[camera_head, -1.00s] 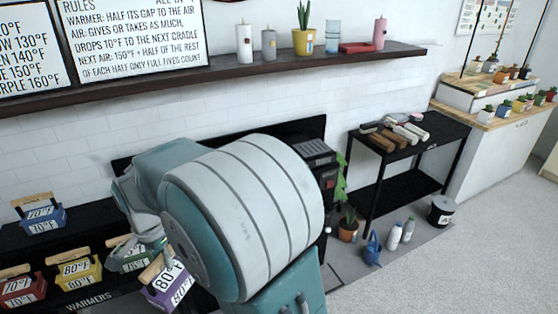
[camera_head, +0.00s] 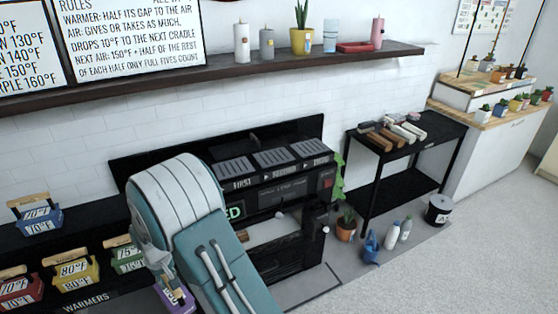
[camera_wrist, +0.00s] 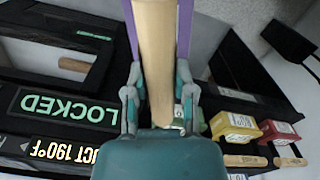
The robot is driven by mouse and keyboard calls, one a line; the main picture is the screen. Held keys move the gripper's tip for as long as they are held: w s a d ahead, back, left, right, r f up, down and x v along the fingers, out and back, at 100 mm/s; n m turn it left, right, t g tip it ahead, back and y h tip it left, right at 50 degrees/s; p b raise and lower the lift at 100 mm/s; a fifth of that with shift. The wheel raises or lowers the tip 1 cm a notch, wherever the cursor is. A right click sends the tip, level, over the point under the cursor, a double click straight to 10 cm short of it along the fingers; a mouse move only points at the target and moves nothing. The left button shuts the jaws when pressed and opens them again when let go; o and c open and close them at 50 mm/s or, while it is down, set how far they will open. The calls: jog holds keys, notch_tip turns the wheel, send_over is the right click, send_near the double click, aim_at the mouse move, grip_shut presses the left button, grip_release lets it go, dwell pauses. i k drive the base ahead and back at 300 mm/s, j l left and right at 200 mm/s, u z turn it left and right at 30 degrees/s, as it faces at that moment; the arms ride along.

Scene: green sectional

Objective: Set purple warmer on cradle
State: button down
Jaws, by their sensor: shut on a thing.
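The purple warmer (camera_head: 175,297) shows low in the head view, mostly hidden behind my arm. In the wrist view its wooden handle (camera_wrist: 155,50) runs between the fingers, with purple side straps (camera_wrist: 184,35) beside it. My gripper (camera_wrist: 158,95) is shut on this handle. The cradles are grey slatted tops on the black unit: one marked FIRST (camera_head: 235,169), a middle one (camera_head: 274,158) and a right one (camera_head: 309,148). All three look empty. The warmer is left of and in front of them.
Other warmers stand at the left: blue (camera_head: 40,219), red (camera_head: 20,292), yellow (camera_head: 78,272) and green (camera_head: 128,258). A LOCKED sign (camera_wrist: 68,107) is on the unit. A plant (camera_head: 346,225) stands by its right end, and a shelf (camera_head: 250,68) hangs above.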

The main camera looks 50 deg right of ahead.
aim_at(274, 156)
jog(key=l+z, duration=0.1)
jog(key=z, duration=0.35)
jog(key=l+z, duration=0.1)
jog(key=z, duration=0.35)
jog(key=l+z, duration=0.1)
jog(key=z, duration=0.35)
jog(key=i+z, duration=0.1)
jog(key=z, duration=0.35)
jog(key=l+z, duration=0.15)
jog(key=z, duration=0.3)
jog(key=i+z, duration=0.3)
jog(key=z, duration=0.15)
jog(key=i+u, duration=0.15)
jog(key=u, duration=0.15)
jog(key=i+l+u, duration=0.25)
jog(key=i+u, duration=0.15)
jog(key=u, duration=1.05)
